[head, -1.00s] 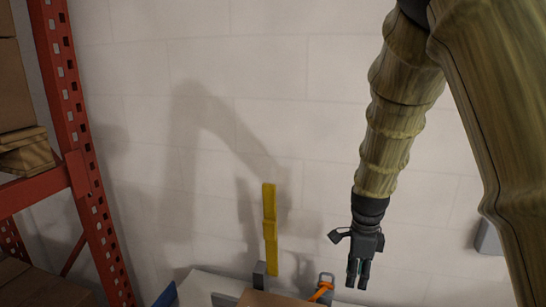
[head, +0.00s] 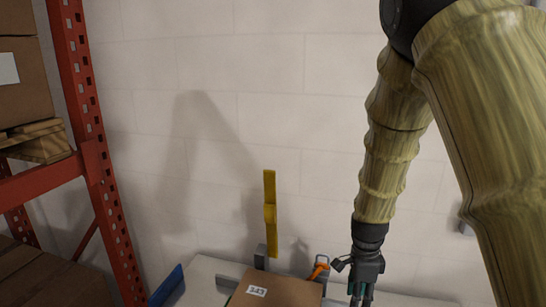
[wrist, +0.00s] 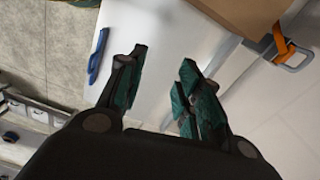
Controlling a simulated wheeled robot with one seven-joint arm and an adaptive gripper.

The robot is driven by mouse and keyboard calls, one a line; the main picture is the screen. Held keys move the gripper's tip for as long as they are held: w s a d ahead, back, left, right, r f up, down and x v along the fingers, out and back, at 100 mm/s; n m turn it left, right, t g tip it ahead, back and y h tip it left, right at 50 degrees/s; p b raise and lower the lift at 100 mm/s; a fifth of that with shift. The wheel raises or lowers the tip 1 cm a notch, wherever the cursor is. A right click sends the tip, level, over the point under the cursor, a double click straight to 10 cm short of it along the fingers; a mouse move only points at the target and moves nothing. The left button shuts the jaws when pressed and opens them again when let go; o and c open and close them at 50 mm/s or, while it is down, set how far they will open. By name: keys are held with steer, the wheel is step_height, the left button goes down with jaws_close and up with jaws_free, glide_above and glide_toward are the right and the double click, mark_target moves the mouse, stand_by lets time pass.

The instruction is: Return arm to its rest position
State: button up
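My gripper (head: 361,296) hangs at the end of my arm in the lower right of the head view, pointing down, its tips cut off by the frame's bottom edge. In the wrist view my gripper (wrist: 155,95) has its two teal-padded fingers apart with nothing between them. Past the fingers lies a white surface (wrist: 150,45). A cardboard box (head: 277,290) with a white label stands left of the gripper and apart from it; the box also shows at the top right of the wrist view (wrist: 235,12).
An orange strap with a metal buckle (head: 319,268) is between box and gripper. A yellow upright piece (head: 269,213) stands behind the box. A blue item (head: 167,285) lies at the white surface's left edge. A red rack (head: 92,150) with boxes is at left; a block wall is behind.

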steer(key=s+d+f+n, duration=0.1)
steer(key=s+f+n, duration=0.4)
steer(key=f, duration=0.4)
steer(key=s+d+f+n, duration=0.1)
steer(key=s+f+n, duration=0.1)
steer(key=s+f, duration=0.6)
steer(key=s+a+f+n, duration=0.1)
steer(key=s+f+n, duration=0.55)
steer(key=s, duration=0.45)
steer(key=s+a+f+n, duration=0.1)
steer(key=s+f+n, duration=0.4)
steer(key=s+f, duration=0.45)
step_height(320, 180, down, 14)
steer(key=s+b, duration=0.1)
steer(key=b, duration=1.4)
steer(key=shift+s+r, duration=0.15)
steer(key=shift+s, duration=0.25)
